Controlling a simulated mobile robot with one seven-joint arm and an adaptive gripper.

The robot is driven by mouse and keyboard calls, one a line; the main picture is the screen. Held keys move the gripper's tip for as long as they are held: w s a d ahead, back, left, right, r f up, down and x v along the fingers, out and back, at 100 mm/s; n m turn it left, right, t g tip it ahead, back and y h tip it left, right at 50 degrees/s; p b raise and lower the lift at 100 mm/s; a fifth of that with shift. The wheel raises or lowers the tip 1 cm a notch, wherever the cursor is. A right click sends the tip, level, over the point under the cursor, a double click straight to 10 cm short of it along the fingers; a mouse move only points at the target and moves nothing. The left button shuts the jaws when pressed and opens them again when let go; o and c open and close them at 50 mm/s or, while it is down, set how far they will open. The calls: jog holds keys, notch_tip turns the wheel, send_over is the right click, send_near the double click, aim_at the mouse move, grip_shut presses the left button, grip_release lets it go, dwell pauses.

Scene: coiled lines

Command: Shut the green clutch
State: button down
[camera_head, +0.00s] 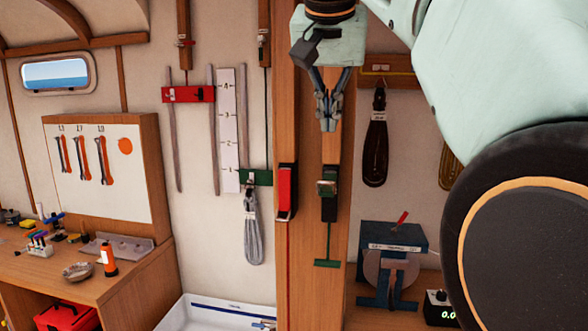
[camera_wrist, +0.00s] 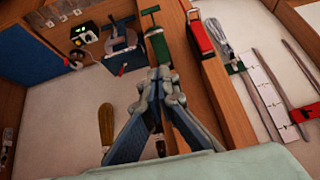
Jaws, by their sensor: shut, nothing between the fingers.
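The green clutch (camera_head: 328,203) is fixed to the wooden post, with a pale metallic piece across its upper part. Its lever's angle is hard to tell. In the wrist view the green clutch (camera_wrist: 158,47) shows just beyond my fingertips. A green line runs down from it to a green bar (camera_head: 327,263). My gripper (camera_head: 328,126) points down above the clutch, apart from it in the head view. Its fingertips are together and empty, as the wrist view also shows (camera_wrist: 160,76).
A red clutch (camera_head: 287,190) sits left of the green one on the same post. A coiled grey line (camera_head: 252,230) hangs further left, a dark coil (camera_head: 376,145) to the right. A blue winch-like device (camera_head: 392,240) stands below right.

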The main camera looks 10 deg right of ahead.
jog(key=b, duration=0.1)
send_over(328, 183)
notch_tip(328, 183, down, 6)
jog(key=shift+f, duration=0.2)
jog(key=f, duration=0.3)
jog(key=shift+s+a+f+b, duration=0.15)
jog(key=shift+s+a+b, duration=0.1)
jog(key=shift+s+b, duration=0.1)
jog(key=shift+f, duration=0.1)
jog(key=shift+w+f, duration=0.1)
